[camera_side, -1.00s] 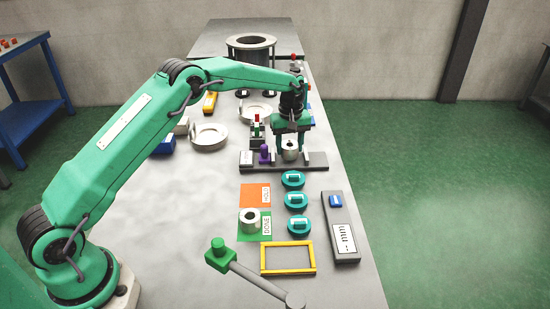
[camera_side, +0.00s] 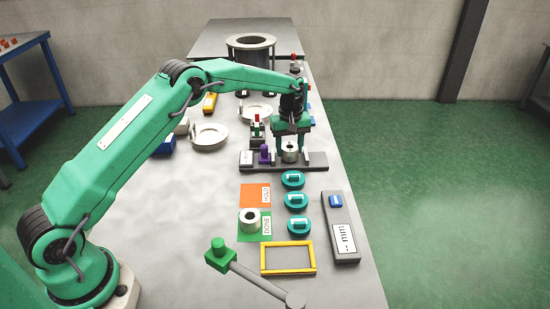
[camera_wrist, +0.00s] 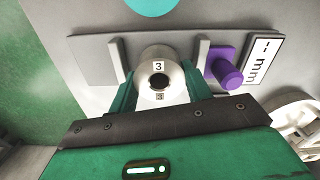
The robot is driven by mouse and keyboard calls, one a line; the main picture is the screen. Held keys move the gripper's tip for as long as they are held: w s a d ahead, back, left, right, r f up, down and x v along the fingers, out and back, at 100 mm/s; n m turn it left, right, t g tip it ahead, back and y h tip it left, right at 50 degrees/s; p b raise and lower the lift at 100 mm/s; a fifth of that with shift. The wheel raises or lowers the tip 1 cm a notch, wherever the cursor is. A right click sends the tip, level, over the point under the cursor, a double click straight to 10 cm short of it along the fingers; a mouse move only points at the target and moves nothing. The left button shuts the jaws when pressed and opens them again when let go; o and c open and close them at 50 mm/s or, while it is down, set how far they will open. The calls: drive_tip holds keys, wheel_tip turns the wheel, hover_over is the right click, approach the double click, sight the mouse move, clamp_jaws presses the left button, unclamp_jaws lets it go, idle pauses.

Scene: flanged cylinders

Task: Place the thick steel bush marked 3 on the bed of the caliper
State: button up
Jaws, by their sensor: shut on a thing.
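The steel bush marked 3 (camera_wrist: 159,58) is between the two green fingers of my gripper (camera_wrist: 160,95) in the wrist view, and the gripper is shut on it. In the side view the bush (camera_side: 289,154) is at the grey bed of the caliper (camera_side: 318,163), between its upright jaws. I cannot tell whether its underside touches the bed. The caliper also shows in the wrist view (camera_wrist: 95,48), with a purple knob (camera_wrist: 224,74) and a label reading "mm". My gripper (camera_side: 290,143) is above the bed in the side view.
Another steel bush (camera_side: 250,219) stands on the green DONE mat (camera_side: 247,235), beside the orange HOLD mat (camera_side: 253,195). Several teal round pieces (camera_side: 297,201) line up in front of the caliper. A yellow frame (camera_side: 288,270) and a grey gauge (camera_side: 342,240) lie nearer.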

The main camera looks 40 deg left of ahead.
drive_tip(key=shift+f, duration=0.5)
idle(0.3)
drive_tip(key=o, duration=1.2)
drive_tip(key=shift+o, duration=0.2)
wheel_tip(320, 180, up, 8)
